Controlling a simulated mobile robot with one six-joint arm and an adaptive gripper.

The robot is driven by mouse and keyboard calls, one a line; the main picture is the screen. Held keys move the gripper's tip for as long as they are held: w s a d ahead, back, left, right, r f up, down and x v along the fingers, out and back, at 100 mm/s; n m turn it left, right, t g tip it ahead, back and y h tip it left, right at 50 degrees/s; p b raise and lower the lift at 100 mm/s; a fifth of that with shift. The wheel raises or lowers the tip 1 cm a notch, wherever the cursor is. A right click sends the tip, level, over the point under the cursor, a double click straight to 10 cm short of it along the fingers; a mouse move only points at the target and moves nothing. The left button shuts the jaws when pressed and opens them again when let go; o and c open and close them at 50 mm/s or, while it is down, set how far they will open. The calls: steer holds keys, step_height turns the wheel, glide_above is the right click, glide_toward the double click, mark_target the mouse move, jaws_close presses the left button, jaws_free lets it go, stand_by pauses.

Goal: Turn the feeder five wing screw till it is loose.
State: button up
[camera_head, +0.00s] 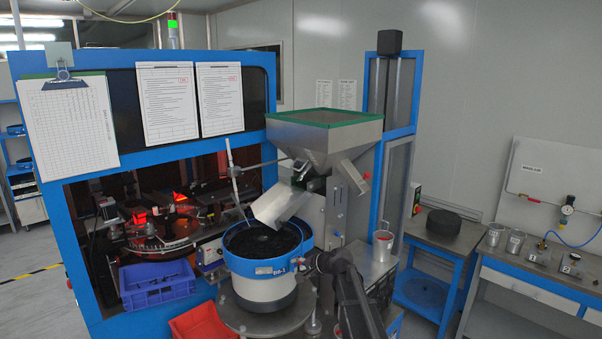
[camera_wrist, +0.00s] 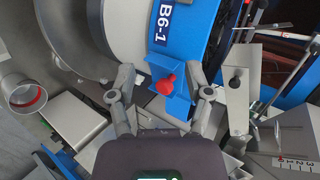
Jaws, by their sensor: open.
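A small red wing-shaped screw or knob (camera_wrist: 166,82) shows in the wrist view on a blue bracket (camera_wrist: 180,104), beside the blue band of a round bowl feeder labelled B6-1 (camera_wrist: 160,40). My gripper (camera_wrist: 166,92) is open, with one finger to each side of the red screw. Neither finger visibly touches it, and the depth between them is hard to tell. In the head view the bowl feeder (camera_head: 262,266) has a blue rim and dark contents. The red screw cannot be made out there, and my dark arm reaches up at the feeder's right.
A metal hopper (camera_head: 325,140) and its chute (camera_head: 280,205) stand above the feeder. Blue (camera_head: 157,288) and red (camera_head: 202,325) bins are at its left.

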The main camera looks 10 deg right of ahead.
steer(key=w+d+r+m+t+p, duration=0.3)
steer(key=w+r+m, duration=0.4)
steer(key=w, duration=0.5)
steer(key=w+d+r+m+t+h+p, duration=0.1)
steer(key=w+d+r+m+t+p, duration=0.2)
steer(key=w+r, duration=0.8)
steer(key=w+d+m+t, duration=0.1)
steer(key=d+m+t, duration=0.1)
steer(key=d+m, duration=0.2)
steer(key=shift+t+h+p, duration=0.3)
steer(key=shift+p, duration=0.05)
